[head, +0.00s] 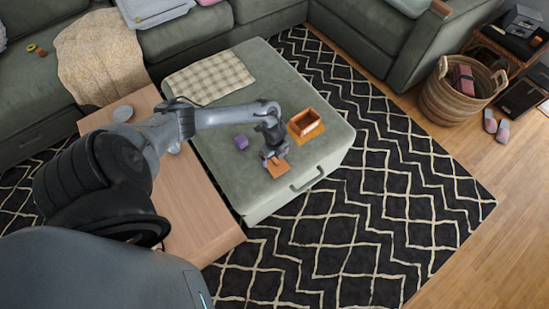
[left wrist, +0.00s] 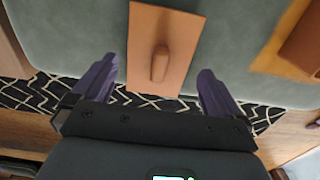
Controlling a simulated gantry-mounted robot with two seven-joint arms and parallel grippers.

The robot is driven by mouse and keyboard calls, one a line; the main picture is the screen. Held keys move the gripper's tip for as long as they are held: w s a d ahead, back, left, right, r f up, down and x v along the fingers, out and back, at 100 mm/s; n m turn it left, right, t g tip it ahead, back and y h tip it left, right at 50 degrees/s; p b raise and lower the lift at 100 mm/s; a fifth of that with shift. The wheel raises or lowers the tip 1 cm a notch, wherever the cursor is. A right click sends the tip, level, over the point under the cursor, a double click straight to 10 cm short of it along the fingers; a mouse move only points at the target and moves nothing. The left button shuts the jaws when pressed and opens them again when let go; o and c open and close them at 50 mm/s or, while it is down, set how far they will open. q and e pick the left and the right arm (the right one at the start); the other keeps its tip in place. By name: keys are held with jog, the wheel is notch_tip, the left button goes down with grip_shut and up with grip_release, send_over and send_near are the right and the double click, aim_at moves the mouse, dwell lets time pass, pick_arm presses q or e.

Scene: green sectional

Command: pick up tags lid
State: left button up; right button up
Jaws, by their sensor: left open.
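The tags lid, a flat orange-tan rectangle with a raised oblong handle, lies on the green ottoman; it shows in the head view (head: 278,168) and in the left wrist view (left wrist: 178,25). My left gripper (head: 270,157) is at the lid in the head view and hides part of it. In the left wrist view my left gripper (left wrist: 157,68) is open, its purple fingers on either side of the handle with space between. Nothing is held. My right gripper is not in view.
An open orange-brown box (head: 305,121) stands just behind and right of the lid on the ottoman (head: 330,141). A small purple object (head: 241,142) lies to the left. A checked cloth (head: 210,76) covers the ottoman's far left part. A wooden table (head: 205,210) adjoins it.

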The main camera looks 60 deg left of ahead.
aim_at(275, 160)
pick_arm(q)
notch_tip(275, 160, down, 3)
jog(key=shift+d+b, duration=0.15)
jog(key=shift+b, duration=0.3)
jog(key=shift+c, duration=0.5)
jog(key=c, duration=0.7)
jog(key=shift+r, duration=0.25)
